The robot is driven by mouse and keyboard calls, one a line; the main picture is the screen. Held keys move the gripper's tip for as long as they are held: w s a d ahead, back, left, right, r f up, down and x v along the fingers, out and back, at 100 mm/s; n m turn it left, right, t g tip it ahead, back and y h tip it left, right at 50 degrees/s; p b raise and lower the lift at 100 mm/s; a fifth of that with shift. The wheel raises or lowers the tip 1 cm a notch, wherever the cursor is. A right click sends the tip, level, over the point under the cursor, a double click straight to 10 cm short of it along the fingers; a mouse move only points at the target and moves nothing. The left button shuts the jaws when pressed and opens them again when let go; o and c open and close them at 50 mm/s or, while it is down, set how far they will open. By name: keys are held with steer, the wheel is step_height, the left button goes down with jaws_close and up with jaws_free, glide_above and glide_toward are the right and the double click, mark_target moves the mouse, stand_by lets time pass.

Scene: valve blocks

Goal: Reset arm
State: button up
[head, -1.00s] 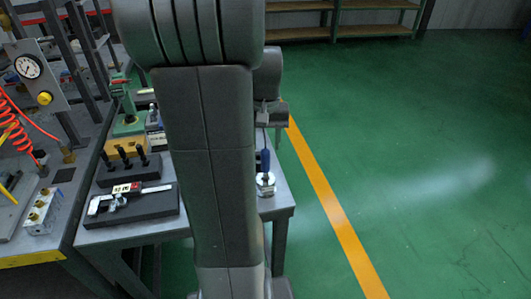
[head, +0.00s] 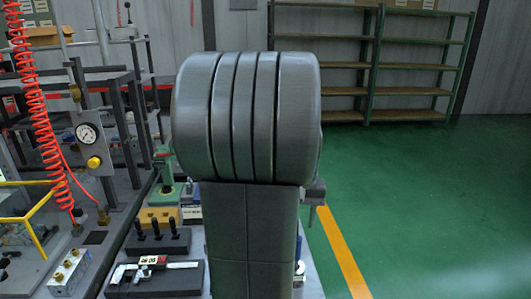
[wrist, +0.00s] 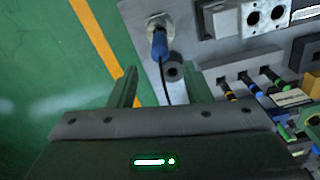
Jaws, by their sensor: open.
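My gripper (wrist: 160,84) is open in the wrist view, with its two fingers spread apart and nothing held between them. Past the fingertips, a blue-handled tool (wrist: 160,45) with a dark cable stands on a round metal base at the bench edge. In the head view my own arm fills the middle and hides most of the gripper and part of the bench.
The bench carries a caliper on a black block (head: 155,277), a holder with black pegs (head: 159,241) and a green tool (head: 165,165). A gauge panel (head: 88,133) with red coiled hose stands left. Green shelves (head: 420,65) stand behind. The floor at right is clear.

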step_height(320, 180, down, 10)
steer(key=shift+f+b, duration=0.25)
steer(key=shift+b, duration=0.2)
steer(key=shift+r, duration=2.1)
